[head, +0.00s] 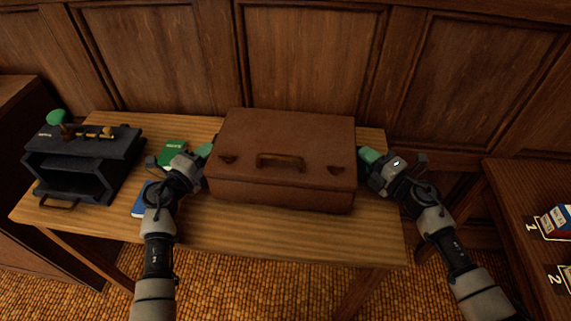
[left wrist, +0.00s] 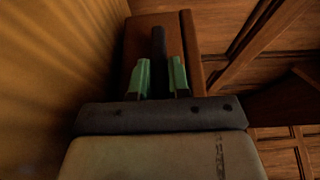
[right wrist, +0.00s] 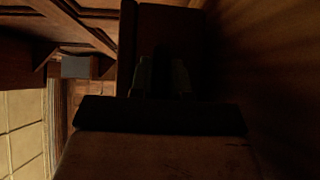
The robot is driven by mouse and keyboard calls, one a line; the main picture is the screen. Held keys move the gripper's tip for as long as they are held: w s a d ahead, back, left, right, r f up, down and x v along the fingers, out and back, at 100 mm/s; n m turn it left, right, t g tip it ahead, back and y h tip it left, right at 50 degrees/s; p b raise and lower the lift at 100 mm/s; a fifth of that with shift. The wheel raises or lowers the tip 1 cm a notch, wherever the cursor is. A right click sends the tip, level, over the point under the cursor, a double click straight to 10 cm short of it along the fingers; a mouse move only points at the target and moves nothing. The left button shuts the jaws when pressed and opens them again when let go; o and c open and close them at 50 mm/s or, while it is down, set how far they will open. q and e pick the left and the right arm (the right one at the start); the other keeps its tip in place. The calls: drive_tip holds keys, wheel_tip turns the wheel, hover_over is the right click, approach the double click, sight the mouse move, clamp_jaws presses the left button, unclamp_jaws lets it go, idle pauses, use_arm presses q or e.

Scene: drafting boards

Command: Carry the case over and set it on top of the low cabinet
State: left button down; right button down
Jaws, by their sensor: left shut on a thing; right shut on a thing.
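The brown leather case (head: 282,145) lies flat on the wooden table, its front handle (head: 281,160) facing me; I cannot tell if it is slightly raised. My left gripper (head: 206,151) is at the case's left end. In the left wrist view its green fingers (left wrist: 162,78) are shut on a dark strap-like grip (left wrist: 158,45) on the case's end (left wrist: 137,45). My right gripper (head: 367,156) is at the right end and shut on the case; its fingers (right wrist: 161,75) are dim in the right wrist view. Which furniture is the low cabinet is unclear.
A black open-fronted box (head: 75,165) with a green-knobbed device stands on the table (head: 300,235) at left. A green book (head: 173,152) and a blue book (head: 140,207) lie beside my left gripper. Dark wooden furniture (head: 25,150) stands far left; a numbered wooden surface (head: 515,190) is at right.

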wheel_tip(320, 180, up, 3)
drive_tip(key=shift+r+p, duration=0.2)
drive_tip(key=shift+p, duration=1)
